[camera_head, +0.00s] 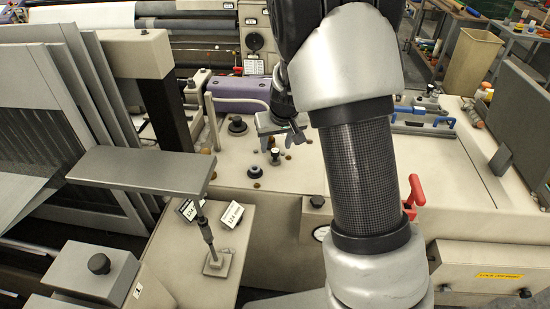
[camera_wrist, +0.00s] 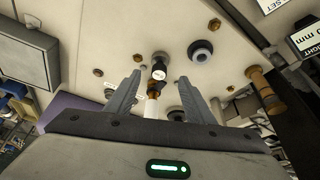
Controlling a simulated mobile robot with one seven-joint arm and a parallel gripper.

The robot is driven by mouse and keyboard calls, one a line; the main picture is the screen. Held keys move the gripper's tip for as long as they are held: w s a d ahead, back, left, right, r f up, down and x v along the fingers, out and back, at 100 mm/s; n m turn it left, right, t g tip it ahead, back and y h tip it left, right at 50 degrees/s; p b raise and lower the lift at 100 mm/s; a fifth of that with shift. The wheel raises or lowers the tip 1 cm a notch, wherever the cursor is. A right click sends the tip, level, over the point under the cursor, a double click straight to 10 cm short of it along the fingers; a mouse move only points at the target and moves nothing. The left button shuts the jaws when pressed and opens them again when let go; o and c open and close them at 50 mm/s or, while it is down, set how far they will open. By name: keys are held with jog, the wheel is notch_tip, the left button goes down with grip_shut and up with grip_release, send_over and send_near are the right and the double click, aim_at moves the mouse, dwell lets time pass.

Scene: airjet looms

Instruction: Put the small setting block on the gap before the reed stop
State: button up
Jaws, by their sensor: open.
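My gripper (camera_head: 284,134) hangs over the pale machine deck (camera_head: 320,172), its jaws open and pointing down. In the wrist view both fingers of my gripper (camera_wrist: 159,78) stand apart. Between them, in the picture, is a small upright post with a black-and-white top (camera_wrist: 159,68) and a brown lower part; I cannot tell how far beyond the fingers it is. In the head view a small dark-topped post (camera_head: 275,155) stands just below the gripper. I cannot tell for certain which piece is the setting block, or which is the reed stop and its gap.
A dark round knob (camera_head: 237,125) stands left of the gripper. Label cards (camera_head: 232,214) are at the deck's front left, near a grey plate (camera_head: 145,168) on a rod. A red handle (camera_head: 414,192) and a blue-handled tray (camera_head: 423,116) are to the right. The deck between is fairly clear.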

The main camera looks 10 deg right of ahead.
aim_at(275, 151)
jog(key=shift+x, duration=2.75)
jog(key=shift+d, duration=0.1)
grip_shut()
